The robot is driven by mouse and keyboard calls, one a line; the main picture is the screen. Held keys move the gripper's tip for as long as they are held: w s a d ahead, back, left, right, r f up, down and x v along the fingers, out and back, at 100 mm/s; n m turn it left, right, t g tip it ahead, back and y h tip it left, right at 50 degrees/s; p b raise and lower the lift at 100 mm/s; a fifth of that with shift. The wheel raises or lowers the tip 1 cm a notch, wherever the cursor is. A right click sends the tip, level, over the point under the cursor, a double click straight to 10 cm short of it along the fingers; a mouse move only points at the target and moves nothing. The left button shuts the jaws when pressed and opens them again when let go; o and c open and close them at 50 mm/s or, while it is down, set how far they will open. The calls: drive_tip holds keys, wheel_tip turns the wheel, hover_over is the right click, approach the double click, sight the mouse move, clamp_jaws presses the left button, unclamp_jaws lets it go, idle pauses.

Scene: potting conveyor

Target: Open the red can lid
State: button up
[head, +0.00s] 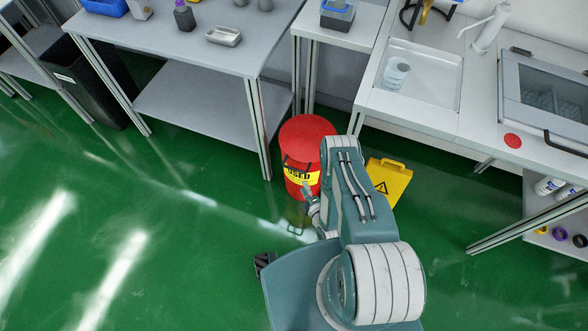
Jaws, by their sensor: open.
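The red can (314,185) stands on the green floor in the head view, beside the leg of a grey table. Its round red lid (307,136) sits flat on top and looks closed. A yellow band with dark lettering "USED" runs around its front. My arm covers the can's right side. My gripper (297,226) is small in the picture, low in front of the can, with its fingers apart and nothing seen between them. Whether it touches the can cannot be told.
A yellow warning sign (388,182) stands right of the can, partly behind my arm. Grey tables (200,45) stand behind and left, and a sink counter (430,105) is at the right. A black bin (92,80) stands at the left. The green floor in front is clear.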

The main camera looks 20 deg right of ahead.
sight(294, 169)
drive_tip(key=x, duration=1)
drive_tip(key=shift+r, duration=0.1)
clamp_jaws()
